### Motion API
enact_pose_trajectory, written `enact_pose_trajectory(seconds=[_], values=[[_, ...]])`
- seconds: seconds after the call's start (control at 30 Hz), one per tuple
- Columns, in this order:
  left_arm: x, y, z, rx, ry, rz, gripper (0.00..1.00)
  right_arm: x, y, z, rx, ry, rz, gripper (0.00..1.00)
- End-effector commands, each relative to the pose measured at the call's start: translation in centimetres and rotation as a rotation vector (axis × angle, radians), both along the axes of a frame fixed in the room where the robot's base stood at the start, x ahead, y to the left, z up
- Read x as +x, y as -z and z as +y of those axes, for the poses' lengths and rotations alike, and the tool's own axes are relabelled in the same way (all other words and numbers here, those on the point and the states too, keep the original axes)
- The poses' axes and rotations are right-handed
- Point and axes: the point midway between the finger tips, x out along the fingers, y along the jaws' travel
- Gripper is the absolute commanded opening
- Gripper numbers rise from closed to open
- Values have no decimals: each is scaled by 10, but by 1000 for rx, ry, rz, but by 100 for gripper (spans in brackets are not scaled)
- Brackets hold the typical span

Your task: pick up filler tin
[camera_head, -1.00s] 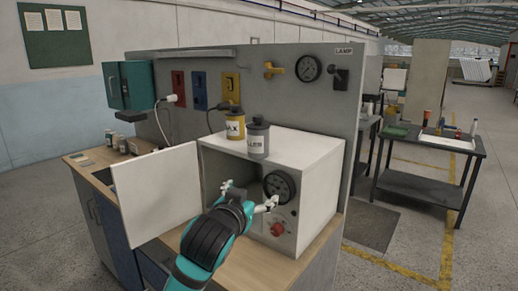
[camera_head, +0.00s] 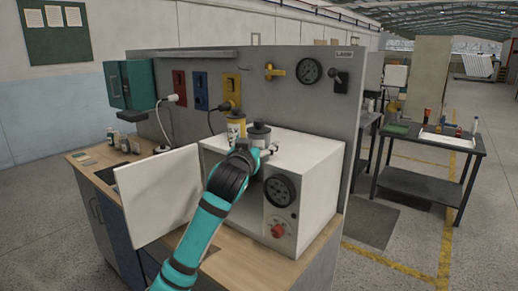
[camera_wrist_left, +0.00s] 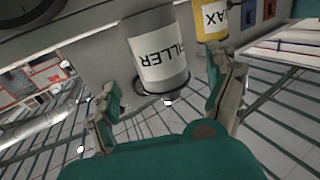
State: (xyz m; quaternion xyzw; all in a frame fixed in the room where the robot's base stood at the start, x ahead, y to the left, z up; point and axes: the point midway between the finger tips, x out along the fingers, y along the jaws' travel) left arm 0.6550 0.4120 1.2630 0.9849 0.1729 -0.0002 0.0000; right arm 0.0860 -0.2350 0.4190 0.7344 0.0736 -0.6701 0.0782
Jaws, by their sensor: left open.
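The filler tin (camera_head: 259,131) is a grey tin standing on top of the white oven box, partly hidden behind my left gripper (camera_head: 258,149). In the left wrist view the tin (camera_wrist_left: 162,50) appears upside down, its white label reading FILLER. The fingers of my left gripper (camera_wrist_left: 168,92) are spread apart, one towards each side of the tin, with nothing held. Whether they touch the tin cannot be told. My right gripper is not in view.
A yellow wax tin (camera_head: 237,124) stands close beside the filler tin; it also shows in the left wrist view (camera_wrist_left: 207,22). The white box (camera_head: 310,150) has its door (camera_head: 158,196) open to the left. A grey panel (camera_head: 300,100) with gauge and switches rises behind.

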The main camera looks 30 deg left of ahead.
Motion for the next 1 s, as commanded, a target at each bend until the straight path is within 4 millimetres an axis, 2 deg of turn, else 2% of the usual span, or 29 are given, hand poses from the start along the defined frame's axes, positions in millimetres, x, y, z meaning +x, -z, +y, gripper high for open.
enact_pose_trajectory(seconds=[0.23,0.4,0.67,0.77,1.0], values=[[28,-5,13,0,-2,2,88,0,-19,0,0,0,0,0],[46,-2,18,0,-1,1,88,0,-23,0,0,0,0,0],[49,0,19,0,0,0,88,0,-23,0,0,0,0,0],[49,0,19,0,0,0,78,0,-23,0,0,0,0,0],[49,0,19,0,0,0,46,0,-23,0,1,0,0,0]])
